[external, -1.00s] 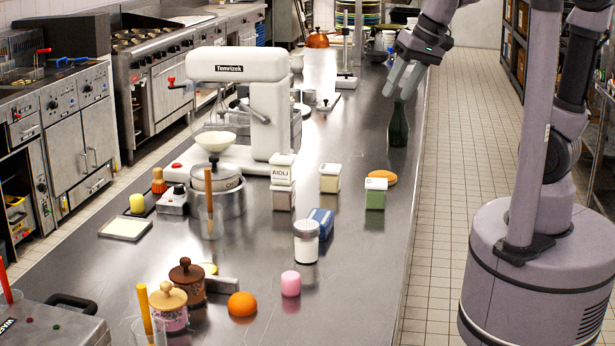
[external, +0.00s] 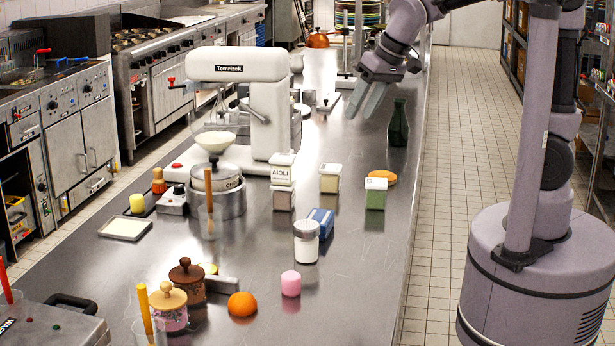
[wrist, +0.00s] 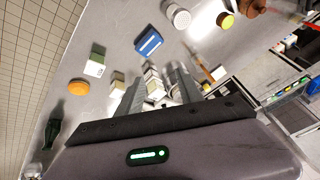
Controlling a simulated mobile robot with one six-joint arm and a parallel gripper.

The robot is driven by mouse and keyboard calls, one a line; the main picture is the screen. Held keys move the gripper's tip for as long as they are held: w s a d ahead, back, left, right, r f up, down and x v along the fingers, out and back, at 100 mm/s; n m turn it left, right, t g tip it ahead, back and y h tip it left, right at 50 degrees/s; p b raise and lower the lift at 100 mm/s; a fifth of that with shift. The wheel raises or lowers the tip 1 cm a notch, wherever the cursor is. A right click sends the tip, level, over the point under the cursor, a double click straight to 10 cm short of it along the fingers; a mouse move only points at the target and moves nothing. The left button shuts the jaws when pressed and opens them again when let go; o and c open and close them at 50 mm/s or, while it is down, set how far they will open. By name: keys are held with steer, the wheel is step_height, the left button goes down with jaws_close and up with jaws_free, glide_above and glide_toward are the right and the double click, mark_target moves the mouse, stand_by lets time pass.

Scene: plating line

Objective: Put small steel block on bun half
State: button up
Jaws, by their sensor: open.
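The bun half, a flat orange-tan round (external: 382,177), lies on the steel counter behind the green-and-white box. It also shows at the left in the wrist view (wrist: 78,87). A grey metal block (external: 223,284), which looks like the small steel block, lies at the front between the brown jar and the orange, partly hidden by them. I cannot make it out surely in the wrist view. My gripper (external: 365,112) is open and empty, in the air above the counter beyond the bun half. Its two fingers also show in the wrist view (wrist: 157,88).
A dark green bottle (external: 398,123) stands near the counter's right edge, right of my gripper. Several small boxes, a blue box (external: 321,222) and a white-lidded jar (external: 306,241) stand mid-counter. A white mixer (external: 240,100) rises at left. The counter's front right is clear.

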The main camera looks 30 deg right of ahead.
steer(key=w+a+f+n, duration=0.1)
steer(key=a+f+n, duration=0.3)
steer(key=a, duration=0.9)
steer(key=n, duration=0.3)
glide_toward(223, 278)
steer(key=shift+g, duration=0.5)
steer(key=f+b, duration=0.1)
steer(key=w+f+b, duration=0.2)
steer(key=b, duration=0.1)
steer(key=shift+w+a+f, duration=0.2)
steer(key=shift+a+f, duration=0.05)
steer(key=shift+a, duration=0.05)
steer(key=x, duration=0.2)
steer(key=b+x, duration=0.1)
steer(key=x, duration=0.1)
steer(key=b+x, duration=0.1)
steer(key=x, duration=0.1)
steer(key=shift+s+a, duration=0.15)
steer(key=shift+s, duration=0.15)
steer(key=shift+r, duration=0.1)
jaws_close()
